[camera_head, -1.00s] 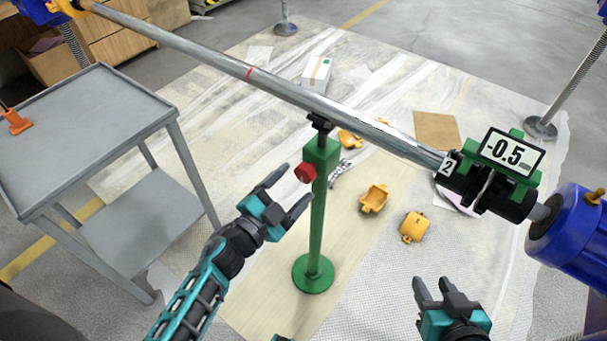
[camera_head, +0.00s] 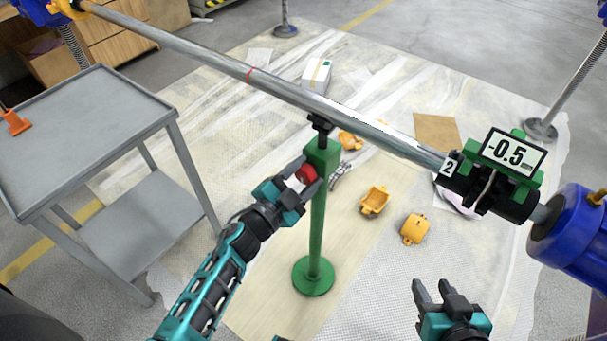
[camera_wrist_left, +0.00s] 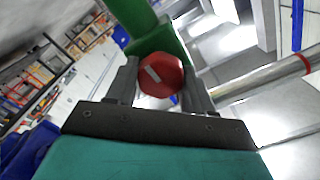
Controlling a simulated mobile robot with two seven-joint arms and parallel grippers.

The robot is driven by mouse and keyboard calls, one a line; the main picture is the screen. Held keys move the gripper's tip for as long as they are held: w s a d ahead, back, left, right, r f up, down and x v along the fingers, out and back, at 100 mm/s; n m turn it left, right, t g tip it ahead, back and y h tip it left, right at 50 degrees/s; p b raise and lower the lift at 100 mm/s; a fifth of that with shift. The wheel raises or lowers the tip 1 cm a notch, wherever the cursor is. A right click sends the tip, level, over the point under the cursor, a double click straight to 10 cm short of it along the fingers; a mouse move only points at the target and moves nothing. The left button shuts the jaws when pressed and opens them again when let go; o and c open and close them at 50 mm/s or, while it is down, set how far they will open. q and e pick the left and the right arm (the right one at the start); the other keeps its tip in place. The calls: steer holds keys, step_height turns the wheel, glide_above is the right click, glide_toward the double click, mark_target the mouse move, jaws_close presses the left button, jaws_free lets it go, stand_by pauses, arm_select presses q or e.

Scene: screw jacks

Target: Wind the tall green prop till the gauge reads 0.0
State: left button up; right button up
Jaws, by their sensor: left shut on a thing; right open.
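The tall green prop (camera_head: 317,225) stands upright on a round base, its black top under the long metal pipe (camera_head: 330,110). A red knob (camera_head: 307,174) with a white mark sits on the side of its green head. My left gripper (camera_head: 301,184) is shut on this knob. In the left wrist view the red knob (camera_wrist_left: 161,75) lies between the two fingers (camera_wrist_left: 160,88). The gauge (camera_head: 511,153) at the pipe's right end reads -0.5. My right gripper (camera_head: 441,290) is open and empty, low and right of the prop.
A grey cart (camera_head: 85,130) stands at the left. Yellow shell pieces (camera_head: 374,200), a white box (camera_head: 316,74) and a cardboard sheet (camera_head: 437,131) lie on the floor sheeting. A blue machine part (camera_head: 572,235) is at the right edge.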

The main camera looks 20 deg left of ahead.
arm_select(q)
steer(key=c, duration=0.4)
steer(key=shift+o, duration=0.2)
steer(key=shift+m, duration=0.6)
steer(key=o, duration=1)
steer(key=v, duration=1.3)
steer(key=shift+p, duration=0.4)
